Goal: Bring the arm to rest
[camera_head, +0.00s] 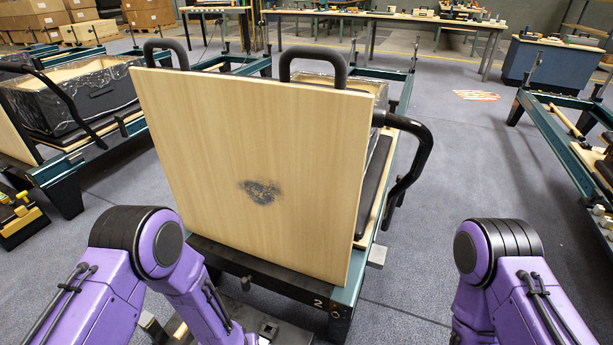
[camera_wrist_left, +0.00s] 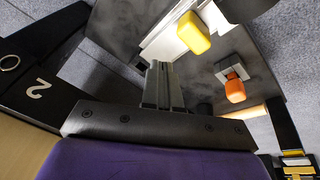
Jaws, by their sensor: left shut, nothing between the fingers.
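My left gripper (camera_wrist_left: 162,68) shows in the left wrist view, its two fingers together with nothing between them. In the head view my left arm (camera_head: 150,250) comes in from the left and bends down in front of the reformer; its gripper cannot be seen there. My right arm (camera_head: 505,270) stands at the lower right of the head view, with its gripper out of the picture.
A pale wooden board (camera_head: 250,130) with a dark smudge stands at the near end of a reformer marked 2 (camera_head: 340,300). The wrist view shows a yellow piece (camera_wrist_left: 194,35) and an orange piece (camera_wrist_left: 235,91) near the fingers. Grey floor (camera_head: 450,170) is clear to the right.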

